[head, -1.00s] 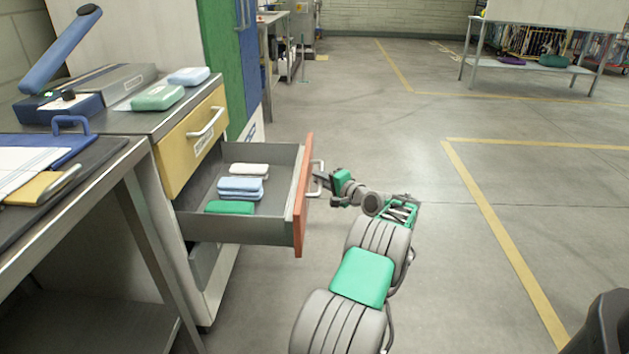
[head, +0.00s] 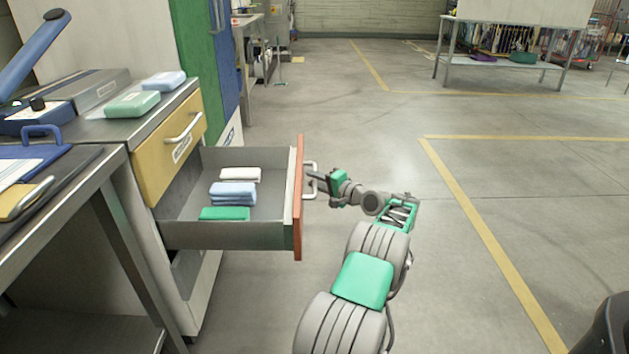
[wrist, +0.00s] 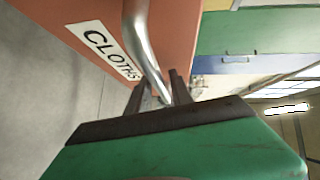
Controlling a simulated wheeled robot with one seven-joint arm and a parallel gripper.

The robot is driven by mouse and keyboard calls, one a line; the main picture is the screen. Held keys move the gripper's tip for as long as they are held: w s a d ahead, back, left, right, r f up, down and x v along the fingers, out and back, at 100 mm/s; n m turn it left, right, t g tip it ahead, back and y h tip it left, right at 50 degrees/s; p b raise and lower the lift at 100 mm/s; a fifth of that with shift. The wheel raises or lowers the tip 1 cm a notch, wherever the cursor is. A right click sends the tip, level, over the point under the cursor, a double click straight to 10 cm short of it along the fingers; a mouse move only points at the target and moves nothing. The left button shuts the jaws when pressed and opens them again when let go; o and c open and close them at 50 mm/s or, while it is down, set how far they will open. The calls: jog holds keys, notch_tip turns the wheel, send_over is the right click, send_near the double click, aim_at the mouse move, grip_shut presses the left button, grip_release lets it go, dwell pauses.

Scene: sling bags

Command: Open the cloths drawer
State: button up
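The cloths drawer (head: 299,215) has an orange-red front and grey sides and stands far out of the cabinet. Its label reads CLOTHS in the wrist view (wrist: 108,52). Folded cloths in white (head: 240,175), blue (head: 233,194) and green (head: 224,213) lie inside it. The curved metal drawer handle (wrist: 143,40) runs down between the fingers of my gripper (wrist: 160,90). My gripper (head: 314,181) is at the handle on the drawer front and appears shut on it. The exact finger contact is partly hidden.
A closed yellow drawer (head: 160,160) sits above the open one. A metal table (head: 85,185) stands at the left, close to the cabinet. The floor (head: 480,270) right of my arm is clear, with yellow lines. A table (head: 515,60) stands at the back right.

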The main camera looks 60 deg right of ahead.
jog(key=shift+o, duration=0.8)
jog(key=p+v, duration=0.2)
jog(key=v, duration=0.5)
jog(key=shift+s, duration=0.35)
jog(key=shift+a, duration=0.15)
